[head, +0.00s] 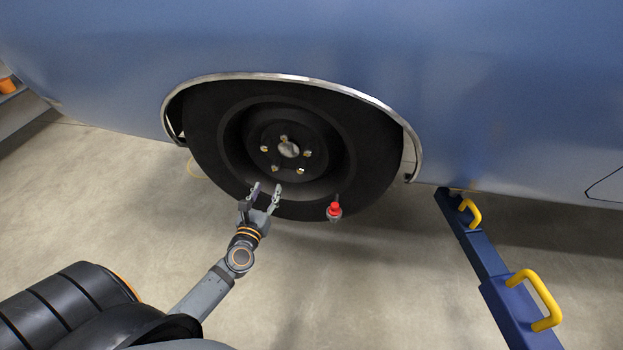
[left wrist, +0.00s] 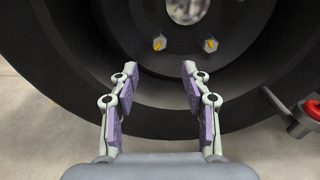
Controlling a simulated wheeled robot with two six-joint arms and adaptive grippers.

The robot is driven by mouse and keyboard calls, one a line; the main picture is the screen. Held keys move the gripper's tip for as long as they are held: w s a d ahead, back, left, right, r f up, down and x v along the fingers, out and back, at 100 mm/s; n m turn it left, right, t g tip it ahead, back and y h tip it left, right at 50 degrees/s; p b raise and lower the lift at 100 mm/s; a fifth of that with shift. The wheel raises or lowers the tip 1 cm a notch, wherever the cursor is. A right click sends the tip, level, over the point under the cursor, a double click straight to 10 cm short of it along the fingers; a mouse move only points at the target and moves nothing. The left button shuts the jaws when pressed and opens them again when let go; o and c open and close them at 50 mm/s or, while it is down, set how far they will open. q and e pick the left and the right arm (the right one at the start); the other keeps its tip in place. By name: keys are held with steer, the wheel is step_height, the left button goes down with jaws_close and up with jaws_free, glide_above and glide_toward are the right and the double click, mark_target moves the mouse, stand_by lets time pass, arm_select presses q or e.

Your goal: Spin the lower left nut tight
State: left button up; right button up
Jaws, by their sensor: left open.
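The black wheel (head: 234,163) sits in the arch of the blue car body. Several brass-coloured nuts ring its bright hub cap (head: 289,149). The lower left nut (head: 275,169) shows low on the hub, and in the left wrist view (left wrist: 159,43) it is ahead of the fingers. The lower right nut (head: 300,170) is beside it and also shows in the left wrist view (left wrist: 210,45). My left gripper (head: 266,188) is open and empty, just below and in front of these two nuts, apart from them. My right gripper is not in view.
A red-topped metal piece (head: 334,210) is at the tyre's lower right. A blue beam with yellow handles (head: 537,300) stands at the right. The concrete floor between is clear.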

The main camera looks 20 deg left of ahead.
mark_target(275, 169)
arm_select(q)
steer(key=shift+n, duration=0.5)
steer(key=x, duration=1)
steer(key=shift+w+a+r, duration=0.15)
steer(key=shift+w+r, duration=0.15)
steer(key=shift+r, duration=0.05)
steer(key=shift+c, duration=0.4)
jaws_close()
